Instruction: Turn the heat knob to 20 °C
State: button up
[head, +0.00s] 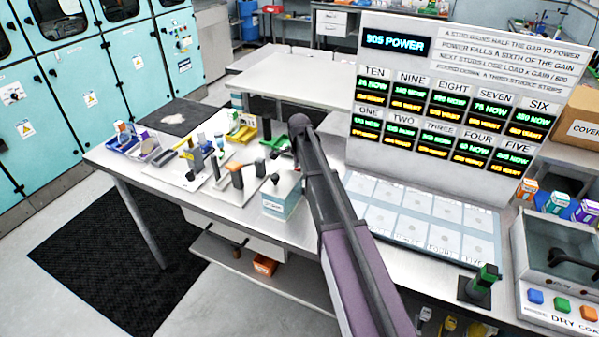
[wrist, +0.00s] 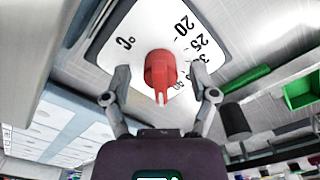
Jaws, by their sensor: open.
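The red heat knob (wrist: 158,68) is in the middle of the wrist view, on a white dial plate (wrist: 108,55). Its pale, forked end points down the picture, away from the mark 20 (wrist: 183,26) at the upper right. Marks 25 and higher run down the right side of the knob; the lowest are partly hidden. A °C sign stands at the left. My gripper (wrist: 158,82) is open, with one finger on each side of the knob and gaps visible. In the head view my gripper (head: 299,128) is above the bench; the knob cannot be made out there.
A white-and-blue box (head: 281,198) stands on the bench by my arm. Several small tools and a yellow tray (head: 243,131) lie to the left. A large display board (head: 450,95) stands behind at the right. A green bin (wrist: 300,90) shows in the wrist view.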

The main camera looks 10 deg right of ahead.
grip_shut()
